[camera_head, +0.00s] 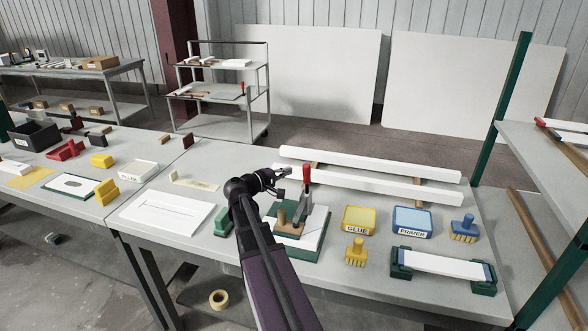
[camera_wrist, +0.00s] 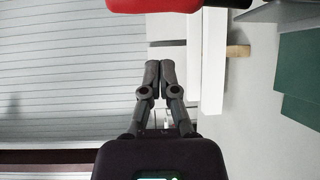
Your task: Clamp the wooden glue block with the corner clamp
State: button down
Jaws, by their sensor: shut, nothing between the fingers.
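The corner clamp (camera_head: 306,175) has a red handle that stands upright over a green base plate (camera_head: 314,246) on the bench. The wooden glue block (camera_head: 290,231) is brown and sits on that plate at the clamp's foot, beside white board pieces. Whether the clamp presses on the block I cannot tell. My gripper (camera_head: 287,173) is just left of the red handle and looks apart from it. In the wrist view my gripper (camera_wrist: 152,68) has its fingers together with nothing between them, and the red handle (camera_wrist: 170,5) crosses the top edge.
Long white boards (camera_head: 370,164) lie behind the clamp. Yellow glue (camera_head: 359,219) and blue primer (camera_head: 412,220) containers, with brushes, stand to the right. A white board in green holders (camera_head: 442,265) lies front right. A white panel (camera_head: 166,218) lies to the left.

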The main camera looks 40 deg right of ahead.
jog(key=shift+w+a+f, duration=0.1)
jog(key=shift+a+f, duration=0.1)
jog(key=shift+a, duration=1.7)
jog(key=a+f+y, duration=0.2)
jog(key=a+f, duration=0.1)
jog(key=a, duration=0.2)
jog(key=s+a+f+t+y, duration=0.1)
jog(key=a+f+y, duration=0.2)
jog(key=a, duration=0.3)
jog(key=a+f+y+p, duration=0.1)
jog(key=a+f+y, duration=0.2)
jog(key=a+f, duration=0.2)
jog(key=shift+s+a+t, duration=0.3)
jog(key=shift+s+a, duration=0.05)
jog(key=shift+a, duration=0.35)
jog(key=s+a+f+y, duration=0.1)
jog(key=a+y, duration=0.2)
jog(key=a, duration=0.4)
jog(key=s+a+f+y+p, duration=0.1)
jog(key=s+a+y, duration=0.1)
jog(key=a, duration=0.5)
jog(key=s+a+f+y, duration=0.1)
jog(key=a+y, duration=0.3)
jog(key=a, duration=0.4)
jog(key=shift+s+f+n, duration=0.3)
jog(key=shift+s+f, duration=0.1)
jog(key=shift+s, duration=0.2)
